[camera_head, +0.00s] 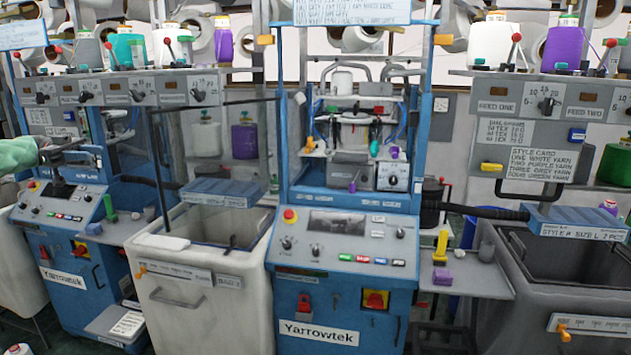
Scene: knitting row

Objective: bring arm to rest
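My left arm, with a pale green sleeve, comes in at the left edge. Its dark gripper (78,157) is in front of the left blue Yarrowtek machine, above that machine's sloped control panel (62,205). The gripper is small and dark against the machine, so I cannot make out its finger gap or anything between the fingers. My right gripper is not in view.
A middle blue machine (342,285) stands ahead, with a pale bin (200,310) to its left and a grey bin (572,300) at the right. Yarn cones (493,42) line the top. Black tubes (480,211) jut out over the bins.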

